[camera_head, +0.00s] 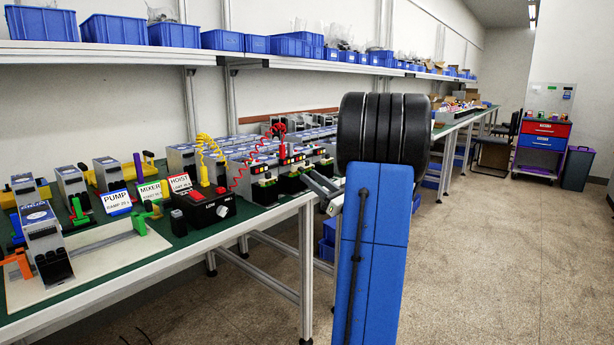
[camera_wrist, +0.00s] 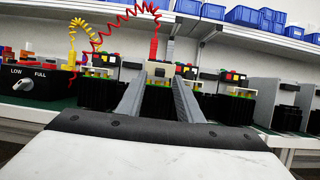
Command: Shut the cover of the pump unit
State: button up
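A white card reading PUMP (camera_head: 116,201) stands on the bench at the left of the head view. Several grey units with blue labels stand near it; one grey unit (camera_head: 40,222) stands in front on a pale plate, with a black block at its base. I cannot tell which is the pump unit or how its cover stands. My gripper (camera_head: 322,190) is at the bench's right front edge, well to the right of the card. In the wrist view its two fingers (camera_wrist: 159,85) are apart with nothing seen held between them. The pump card is not in the wrist view.
A black control box (camera_head: 207,205) with a LOW–FULL knob stands by the MIXER (camera_head: 150,191) and HOIST (camera_head: 180,183) cards. Black ribbed units (camera_wrist: 238,100) with coloured terminals stand behind my fingers. A red coiled cord (camera_wrist: 115,22) hangs above. The floor (camera_head: 490,260) at right is clear.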

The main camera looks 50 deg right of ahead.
aim_at(301, 169)
jog(key=shift+x, duration=1.5)
grip_shut()
